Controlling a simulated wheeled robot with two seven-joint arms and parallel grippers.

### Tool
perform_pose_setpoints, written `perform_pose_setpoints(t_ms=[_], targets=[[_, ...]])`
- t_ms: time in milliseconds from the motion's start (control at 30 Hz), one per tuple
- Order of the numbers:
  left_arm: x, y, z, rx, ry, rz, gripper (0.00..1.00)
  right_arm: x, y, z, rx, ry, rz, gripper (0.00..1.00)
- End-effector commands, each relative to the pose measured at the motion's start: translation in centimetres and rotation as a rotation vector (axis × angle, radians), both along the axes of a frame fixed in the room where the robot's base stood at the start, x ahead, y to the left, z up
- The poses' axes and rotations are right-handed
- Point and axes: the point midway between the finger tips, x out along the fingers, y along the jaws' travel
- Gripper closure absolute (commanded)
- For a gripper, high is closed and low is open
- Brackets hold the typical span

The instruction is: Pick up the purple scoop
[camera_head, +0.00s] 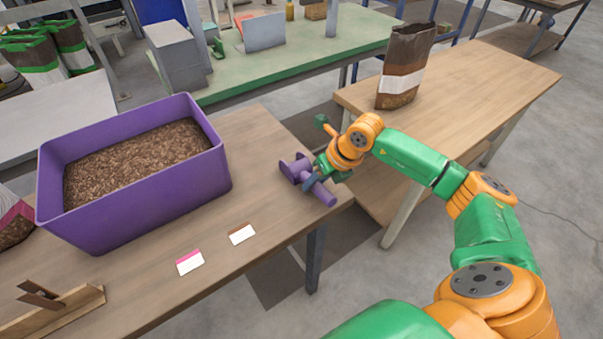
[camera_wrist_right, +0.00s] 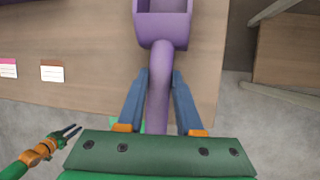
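The purple scoop (camera_head: 323,193) is at the right end of the near wooden table, with its handle pointing toward the table edge. In the right wrist view its bowl is at the top and its handle (camera_wrist_right: 160,85) runs down between the fingers. My right gripper (camera_head: 312,183) has its blue fingers on both sides of the handle, and their tips (camera_wrist_right: 160,76) meet its edges. I cannot tell whether the scoop touches the table. My left gripper (camera_wrist_right: 75,130) shows at the lower left of the wrist view, empty, with its fingers apart.
A purple bin (camera_head: 190,190) of brown pellets stands left of the scoop. Two label cards (camera_head: 190,262) (camera_head: 241,234) and a wooden stand (camera_head: 60,310) are on the near table. A brown bag (camera_head: 405,65) stands on the right-hand table (camera_head: 490,85), across a gap.

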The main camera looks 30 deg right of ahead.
Motion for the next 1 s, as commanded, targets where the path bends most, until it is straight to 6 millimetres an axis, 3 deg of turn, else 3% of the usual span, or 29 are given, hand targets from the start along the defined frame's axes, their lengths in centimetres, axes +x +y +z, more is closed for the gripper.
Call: perform_pose_setpoints(t_ms=[400,600,833,1000], targets=[[0.0,-0.2,-0.1,-0.003,0.000,0.000,0.65,0.0,0.0,0.2,0.000,-0.002,0.000,1.00],[0.0,-0.2,-1.4,-0.003,0.000,0.000,0.65,0.2,0.0,2.7,0.000,-0.008,0.000,1.00],[0.0,-0.2,-1.8,-0.003,0.000,0.000,0.65,-2.8,4.3,9.2,-0.001,-0.012,0.007,1.00],[0.0,-0.2,-2.6,-0.003,0.000,0.000,0.65,-5.8,8.5,11.4,-0.002,-0.010,0.011,1.00]])
